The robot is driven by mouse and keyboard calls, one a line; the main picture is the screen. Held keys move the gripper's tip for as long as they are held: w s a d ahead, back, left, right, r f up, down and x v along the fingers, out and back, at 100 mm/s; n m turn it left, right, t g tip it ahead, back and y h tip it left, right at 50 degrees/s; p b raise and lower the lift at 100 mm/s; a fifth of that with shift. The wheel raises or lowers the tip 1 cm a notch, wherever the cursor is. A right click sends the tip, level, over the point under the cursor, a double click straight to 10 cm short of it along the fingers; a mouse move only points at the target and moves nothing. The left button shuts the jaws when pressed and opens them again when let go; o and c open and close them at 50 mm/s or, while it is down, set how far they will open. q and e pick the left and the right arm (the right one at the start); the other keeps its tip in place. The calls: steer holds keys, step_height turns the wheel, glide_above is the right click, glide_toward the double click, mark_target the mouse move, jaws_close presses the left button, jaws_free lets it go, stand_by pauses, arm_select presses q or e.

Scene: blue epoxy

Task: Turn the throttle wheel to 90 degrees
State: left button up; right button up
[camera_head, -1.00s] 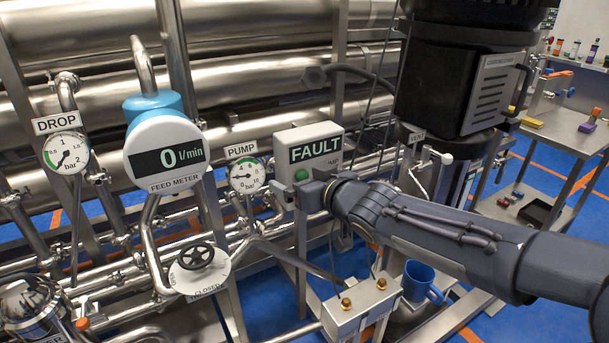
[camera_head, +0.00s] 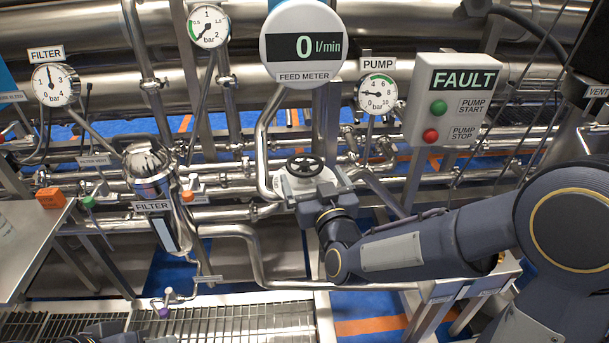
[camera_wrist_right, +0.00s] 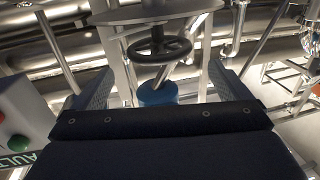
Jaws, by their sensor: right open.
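The throttle wheel (camera_head: 305,165) is a small dark handwheel on a pale round dial plate (camera_head: 270,184), below the feed meter (camera_head: 303,45), which reads 0 l/min. My right gripper (camera_head: 313,182) is open at the wheel, its fingers spread to the left and right. In the right wrist view, the wheel (camera_wrist_right: 160,49) lies between and beyond the open fingers of the gripper (camera_wrist_right: 162,74), with no visible contact. The gripper hides the lower part of the dial plate in the head view, so the pointer setting cannot be read.
The control box (camera_head: 455,105) with FAULT display and green and red buttons stands right of the wheel. The pump gauge (camera_head: 377,93) is above right. A steel filter housing (camera_head: 155,185) is at left. Pipes run close around the wheel.

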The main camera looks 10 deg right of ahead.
mark_target(304, 160)
steer(key=shift+a+f, duration=0.15)
steer(key=shift+f, duration=0.2)
steer(key=shift+w, duration=0.45)
steer(key=w, duration=0.4)
steer(key=w+a, duration=0.1)
steer(key=w, duration=0.1)
steer(key=shift+w+r, duration=0.1)
steer(key=shift+w, duration=0.2)
